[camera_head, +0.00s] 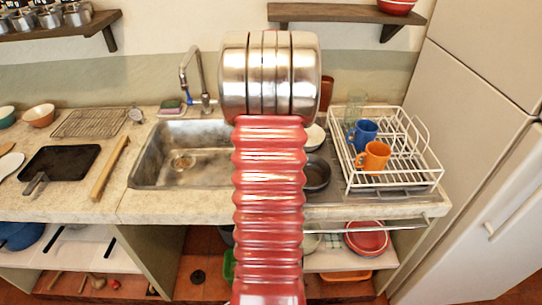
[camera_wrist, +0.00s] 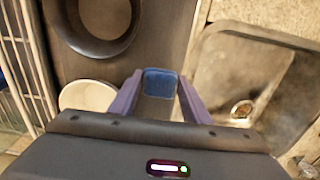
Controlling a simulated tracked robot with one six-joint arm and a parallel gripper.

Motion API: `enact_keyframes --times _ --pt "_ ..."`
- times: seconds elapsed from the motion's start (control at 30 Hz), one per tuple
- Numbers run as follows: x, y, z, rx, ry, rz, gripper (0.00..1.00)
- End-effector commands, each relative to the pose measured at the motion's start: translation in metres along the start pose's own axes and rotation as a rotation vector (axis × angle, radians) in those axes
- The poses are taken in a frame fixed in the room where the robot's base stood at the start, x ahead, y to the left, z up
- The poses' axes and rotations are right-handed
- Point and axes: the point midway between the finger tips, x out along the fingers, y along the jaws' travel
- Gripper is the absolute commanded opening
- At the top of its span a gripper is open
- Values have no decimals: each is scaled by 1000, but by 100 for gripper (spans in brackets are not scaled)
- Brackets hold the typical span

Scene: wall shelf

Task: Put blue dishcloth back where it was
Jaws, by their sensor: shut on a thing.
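The blue dishcloth (camera_wrist: 161,83) shows in the wrist view as a small folded blue piece between the fingertips of my gripper (camera_wrist: 157,98). My gripper is shut on it and holds it over a dark flat surface between the sink and the dish rack. How far it is above that surface I cannot tell. In the head view my red arm hides both the gripper and the cloth.
The steel sink (camera_head: 183,155) lies left of my arm and the white dish rack (camera_head: 390,180) with blue and orange mugs to the right. A dark pan (camera_wrist: 95,22) and white bowl (camera_wrist: 88,97) are close to my gripper. Wall shelves hang above.

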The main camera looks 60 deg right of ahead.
Motion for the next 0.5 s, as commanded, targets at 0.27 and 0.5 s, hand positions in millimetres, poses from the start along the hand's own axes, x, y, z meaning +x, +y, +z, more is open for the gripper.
enact_keyframes --times 0.27,0.5 --pt "38 0 1 0 -3 0 25" --pt "42 0 0 -1 0 0 25"
